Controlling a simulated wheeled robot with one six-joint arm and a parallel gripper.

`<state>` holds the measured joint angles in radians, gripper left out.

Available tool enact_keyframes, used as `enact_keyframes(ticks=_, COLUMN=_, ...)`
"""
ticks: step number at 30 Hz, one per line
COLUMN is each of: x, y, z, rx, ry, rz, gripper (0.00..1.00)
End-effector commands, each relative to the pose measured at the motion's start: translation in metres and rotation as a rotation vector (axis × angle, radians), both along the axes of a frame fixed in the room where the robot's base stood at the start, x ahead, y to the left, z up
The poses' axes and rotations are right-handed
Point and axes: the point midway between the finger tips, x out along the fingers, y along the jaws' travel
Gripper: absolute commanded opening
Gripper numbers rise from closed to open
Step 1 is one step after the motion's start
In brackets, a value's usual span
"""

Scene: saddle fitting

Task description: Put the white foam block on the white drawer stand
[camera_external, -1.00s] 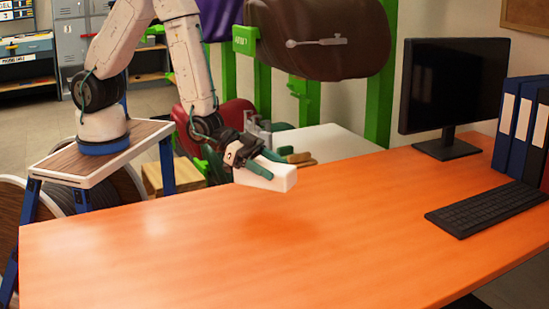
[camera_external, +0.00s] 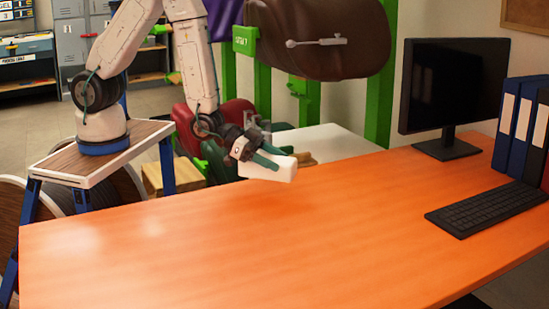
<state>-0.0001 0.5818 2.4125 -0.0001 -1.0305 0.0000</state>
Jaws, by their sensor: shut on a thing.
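The white foam block (camera_external: 272,171) is held in the air above the back edge of the orange table. My gripper (camera_external: 268,158) is shut on it, with green fingers along the block. The white drawer stand (camera_external: 335,142) is behind the table; only its white top shows, partly hidden by the table edge, my gripper and the block. Some tools and brown pieces (camera_external: 305,158) lie on its left part.
The orange table (camera_external: 250,245) is bare in front. A monitor (camera_external: 455,90), a keyboard (camera_external: 490,205) and blue binders (camera_external: 520,125) stand on its right. Green posts (camera_external: 381,90) and a brown saddle-like form (camera_external: 320,40) rise behind the white stand.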

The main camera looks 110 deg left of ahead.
Motion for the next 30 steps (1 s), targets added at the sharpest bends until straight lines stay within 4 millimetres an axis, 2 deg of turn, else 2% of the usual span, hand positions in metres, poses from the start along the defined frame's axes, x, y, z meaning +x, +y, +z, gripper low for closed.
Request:
enact_keyframes(ticks=11, x=0.0, y=0.0, z=0.0, rx=0.0, ry=0.0, rz=-0.001, gripper=0.37)
enact_keyframes(ticks=14, x=0.0, y=-0.008, z=0.0, rx=0.0, ry=0.0, rz=-0.014, gripper=0.37)
enact_keyframes(ticks=16, x=0.001, y=-0.022, z=0.0, rx=0.0, ry=-0.002, rz=-0.04, gripper=0.37)
enact_keyframes(ticks=20, x=0.008, y=-0.072, z=0.005, rx=0.003, ry=-0.019, rz=-0.15, gripper=0.37)
enact_keyframes(ticks=27, x=0.014, y=-0.195, z=0.018, rx=-0.003, ry=-0.04, rz=-0.467, gripper=0.37)
enact_keyframes(ticks=30, x=0.011, y=-0.238, z=0.023, rx=-0.003, ry=-0.041, rz=-0.59, gripper=0.37)
